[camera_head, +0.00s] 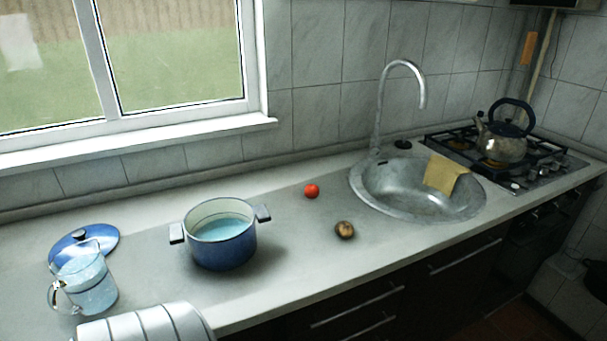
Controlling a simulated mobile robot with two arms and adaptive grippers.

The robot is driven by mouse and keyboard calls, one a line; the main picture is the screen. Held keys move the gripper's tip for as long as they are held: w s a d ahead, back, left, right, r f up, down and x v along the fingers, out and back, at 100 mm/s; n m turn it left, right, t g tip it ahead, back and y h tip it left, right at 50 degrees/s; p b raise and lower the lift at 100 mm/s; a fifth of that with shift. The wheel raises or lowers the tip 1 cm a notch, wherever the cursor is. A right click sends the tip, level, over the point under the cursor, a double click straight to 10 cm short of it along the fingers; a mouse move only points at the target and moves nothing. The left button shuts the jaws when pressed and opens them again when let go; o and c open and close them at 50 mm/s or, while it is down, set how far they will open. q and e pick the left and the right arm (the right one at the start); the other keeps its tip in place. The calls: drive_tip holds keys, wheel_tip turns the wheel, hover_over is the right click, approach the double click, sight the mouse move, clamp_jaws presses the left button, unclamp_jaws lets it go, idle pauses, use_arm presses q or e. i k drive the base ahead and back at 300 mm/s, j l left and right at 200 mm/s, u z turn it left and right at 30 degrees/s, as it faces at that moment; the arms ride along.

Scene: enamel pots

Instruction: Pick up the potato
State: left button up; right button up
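The potato (344,230) is small, brown and roundish. It lies on the grey countertop (290,285) between the blue pot and the sink, near the front edge. Nothing covers it. Neither of my grippers is in view, so I cannot see how they stand relative to the potato.
A blue enamel pot (226,252) with liquid stands left of the potato. A red tomato (311,191) lies behind it. The sink (385,206) is to the right, with a yellow cloth (441,175). A glass pitcher (93,297), blue lid (101,236) and kettle (503,146) stand farther off.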

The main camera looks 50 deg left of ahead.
sight(344, 230)
drive_tip(key=u, duration=1.4)
drive_tip(key=l+u, duration=0.15)
drive_tip(key=u, duration=0.2)
drive_tip(key=l+u, duration=0.1)
drive_tip(key=u, duration=0.25)
drive_tip(key=l+u, duration=0.3)
drive_tip(key=i+j, duration=0.05)
drive_tip(key=j, duration=0.05)
